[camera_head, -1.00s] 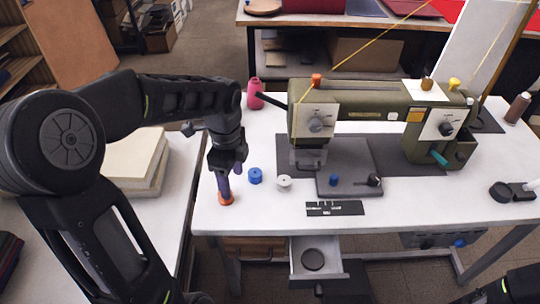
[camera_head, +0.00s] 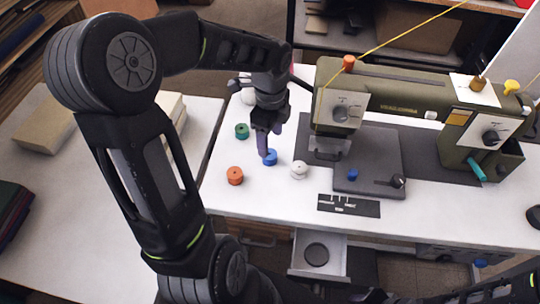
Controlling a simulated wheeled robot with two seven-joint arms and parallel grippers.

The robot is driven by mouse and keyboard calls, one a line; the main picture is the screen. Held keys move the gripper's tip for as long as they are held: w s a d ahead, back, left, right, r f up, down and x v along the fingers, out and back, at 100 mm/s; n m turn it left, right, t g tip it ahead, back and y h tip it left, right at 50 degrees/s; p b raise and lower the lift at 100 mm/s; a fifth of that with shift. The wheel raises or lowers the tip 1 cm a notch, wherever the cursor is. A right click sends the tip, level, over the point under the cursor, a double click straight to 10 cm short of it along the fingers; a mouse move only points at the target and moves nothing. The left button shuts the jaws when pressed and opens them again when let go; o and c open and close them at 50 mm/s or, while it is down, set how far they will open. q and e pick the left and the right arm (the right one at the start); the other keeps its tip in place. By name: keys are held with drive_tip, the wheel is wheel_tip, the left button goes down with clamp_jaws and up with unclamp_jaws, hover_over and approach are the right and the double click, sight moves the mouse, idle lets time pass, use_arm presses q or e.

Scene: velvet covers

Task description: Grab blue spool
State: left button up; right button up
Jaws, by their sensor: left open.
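The blue spool (camera_head: 270,157) stands on the white table, left of the sewing machine. My left gripper (camera_head: 265,150) points down right at it, with its fingers open and overlapping the spool's left and upper part in the picture. I cannot tell whether the fingers touch it or straddle it. My right gripper is not in view.
An orange spool (camera_head: 235,175), a green spool (camera_head: 242,131) and a white spool (camera_head: 299,170) stand close around the blue one. The olive sewing machine (camera_head: 400,95) is to the right. An open drawer (camera_head: 318,255) juts out below the table's front edge.

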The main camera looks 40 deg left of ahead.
sight(270, 154)
use_arm(q)
drive_tip(key=shift+f, duration=0.25)
wheel_tip(270, 154, down, 5)
drive_tip(key=shift+f, duration=0.1)
drive_tip(key=shift+s, duration=0.1)
idle(0.3)
idle(0.4)
clamp_jaws()
idle(0.5)
